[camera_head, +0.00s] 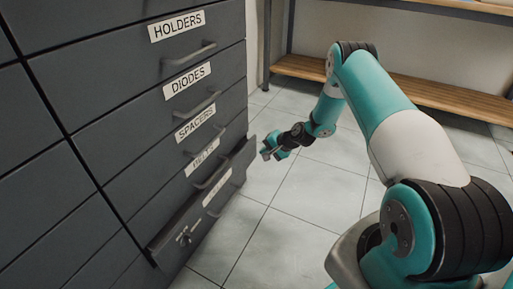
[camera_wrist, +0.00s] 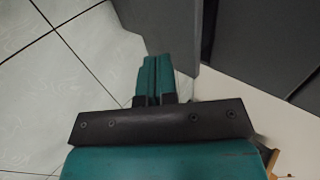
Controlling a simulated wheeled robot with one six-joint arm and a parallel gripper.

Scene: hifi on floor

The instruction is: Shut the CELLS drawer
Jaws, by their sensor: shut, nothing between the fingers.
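The pulled-out drawer (camera_head: 198,221) sits low in the dark grey cabinet in the head view, its front standing out from the cabinet face. Its white label (camera_head: 217,193) is too blurred and slanted for me to read as CELLS. My gripper (camera_head: 266,152) is just right of the far end of that drawer, around the height of its top edge. In the wrist view my gripper (camera_wrist: 154,68) is shut with empty teal fingers. A grey panel (camera_wrist: 178,32), probably the drawer's front, is close beside the fingertips; I cannot tell if they touch.
Drawers labelled HOLDERS (camera_head: 177,25), DIODES (camera_head: 187,80) and SPACERS (camera_head: 195,124) are above, with bar handles sticking out. A wooden-shelved bench (camera_head: 410,85) stands at the back. The tiled floor (camera_head: 310,205) between the cabinet and my arm is clear.

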